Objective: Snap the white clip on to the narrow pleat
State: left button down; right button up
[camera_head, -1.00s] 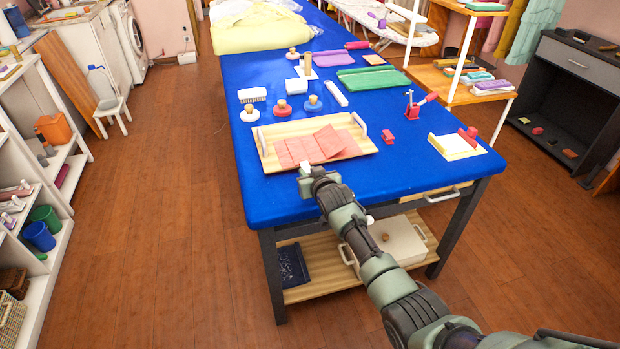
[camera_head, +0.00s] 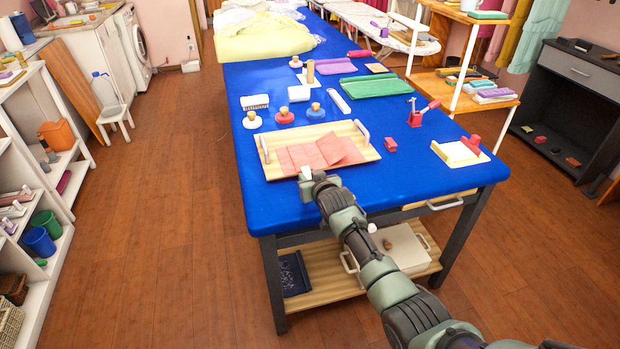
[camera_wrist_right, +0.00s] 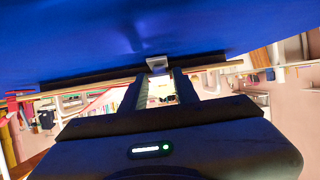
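A pink cloth (camera_head: 303,156) with fold lines lies on a wooden tray (camera_head: 270,168) at the near end of the blue table. Which fold is the narrow pleat I cannot tell at this size. My right gripper (camera_head: 306,175) is at the tray's front edge, just in front of the cloth. A small white clip (camera_head: 305,170) is at its tips. In the right wrist view the fingers (camera_wrist_right: 161,76) close in on the pale clip (camera_wrist_right: 157,64), with the blue table beyond. Whether the clip touches the cloth is not clear. My left gripper is out of view.
The tray has upright handles (camera_head: 362,131). Round-knobbed stamps (camera_head: 284,116) stand behind it. A red block (camera_head: 390,145), a red clamp-like tool (camera_head: 416,116) and a small board with a red piece (camera_head: 459,152) stand to the right. Blue table surface (camera_head: 410,178) is free at front right.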

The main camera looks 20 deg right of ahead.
jog(key=shift+o, duration=1)
jog(key=shift+s, duration=0.1)
jog(key=shift+s+r, duration=0.25)
jog(key=shift+s, duration=0.3)
jog(key=shift+p+v, duration=0.5)
jog(key=shift+v, duration=2.75)
